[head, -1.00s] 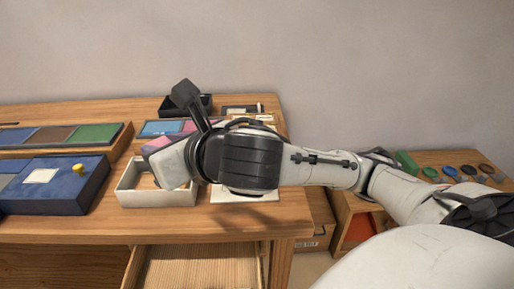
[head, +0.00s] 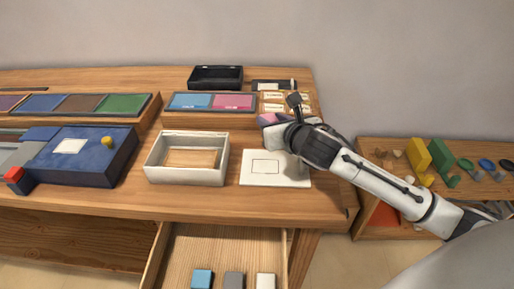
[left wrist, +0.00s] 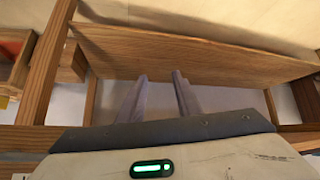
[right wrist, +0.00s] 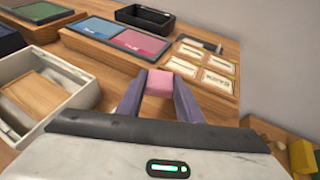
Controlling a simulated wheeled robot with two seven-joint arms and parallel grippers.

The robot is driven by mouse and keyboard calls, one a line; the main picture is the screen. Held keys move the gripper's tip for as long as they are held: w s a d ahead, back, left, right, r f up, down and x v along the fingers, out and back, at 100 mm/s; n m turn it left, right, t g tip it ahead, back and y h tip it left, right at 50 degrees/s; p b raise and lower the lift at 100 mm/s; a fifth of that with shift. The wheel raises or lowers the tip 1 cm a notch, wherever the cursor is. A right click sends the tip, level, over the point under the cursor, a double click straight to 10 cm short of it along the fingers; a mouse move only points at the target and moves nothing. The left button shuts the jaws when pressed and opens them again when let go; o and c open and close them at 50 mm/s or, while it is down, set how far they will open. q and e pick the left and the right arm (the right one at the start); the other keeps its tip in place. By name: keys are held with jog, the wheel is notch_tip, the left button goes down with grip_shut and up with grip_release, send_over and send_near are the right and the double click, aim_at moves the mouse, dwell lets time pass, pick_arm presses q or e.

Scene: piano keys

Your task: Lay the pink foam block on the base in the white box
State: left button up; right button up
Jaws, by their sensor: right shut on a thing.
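My right gripper (right wrist: 160,88) is shut on the pink foam block (right wrist: 159,84) and holds it at its fingertips. In the head view the block (head: 268,118) shows partly behind the gripper, to the right of the white box (head: 150,172). The white box is open-topped, stands on the table and also shows at the left of the right wrist view (right wrist: 85,100). The wooden base (head: 190,158) lies flat inside it, with no pink block on it. My left gripper (left wrist: 160,78) is open and empty in the left wrist view, outside the head view.
A white card (head: 252,180) with a drawn rectangle lies right of the box. A tray with blue and pink panels (head: 212,102) and a black tray (head: 215,78) stand behind. A blue box (head: 90,155) stands left. An open drawer (head: 220,250) below holds several blocks.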

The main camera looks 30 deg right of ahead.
jog(key=shift+f+b, duration=0.55)
jog(key=shift+f, duration=2.65)
jog(key=shift+f, duration=0.2)
jog(key=o, duration=1)
jog(key=shift+r, duration=0.1)
